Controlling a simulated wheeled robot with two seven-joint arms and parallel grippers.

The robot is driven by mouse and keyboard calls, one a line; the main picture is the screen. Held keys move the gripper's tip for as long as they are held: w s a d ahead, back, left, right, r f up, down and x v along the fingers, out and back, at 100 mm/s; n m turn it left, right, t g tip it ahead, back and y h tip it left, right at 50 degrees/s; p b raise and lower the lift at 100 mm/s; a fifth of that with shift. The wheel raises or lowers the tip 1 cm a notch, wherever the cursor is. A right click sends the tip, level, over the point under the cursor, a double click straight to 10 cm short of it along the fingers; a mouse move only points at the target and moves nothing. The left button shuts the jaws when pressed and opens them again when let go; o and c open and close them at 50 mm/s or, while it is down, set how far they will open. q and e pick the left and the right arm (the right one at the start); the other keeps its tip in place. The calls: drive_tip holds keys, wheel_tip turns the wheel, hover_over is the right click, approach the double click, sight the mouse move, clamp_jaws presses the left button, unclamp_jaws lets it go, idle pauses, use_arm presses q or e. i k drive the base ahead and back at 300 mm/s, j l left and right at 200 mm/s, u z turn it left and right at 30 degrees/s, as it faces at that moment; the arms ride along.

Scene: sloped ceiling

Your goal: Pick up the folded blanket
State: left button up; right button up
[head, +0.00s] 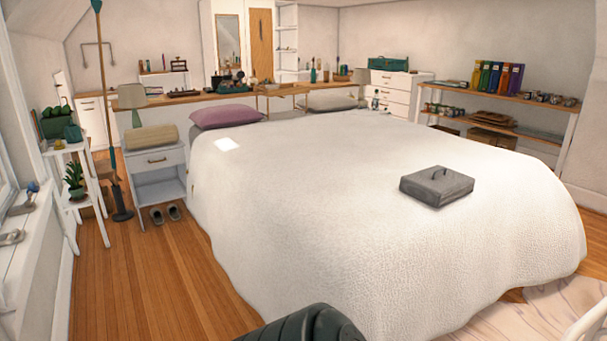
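A beige folded blanket (152,138) lies on top of a small white nightstand (160,178), left of the bed. It looks like a thick, soft, rounded stack. Nothing is touching it from above. Neither of my grippers shows clearly in the head view. A dark ribbed shape at the bottom edge may be part of my own body.
The large bed (330,240) fills the middle, with a grey flat case (437,186) on it. Wooden floor (140,285) is clear in front.

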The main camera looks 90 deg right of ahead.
sight(438, 186)
drive_tip(key=z, duration=3.6)
drive_tip(key=i+j, duration=1.1)
drive_tip(key=z, duration=1.75)
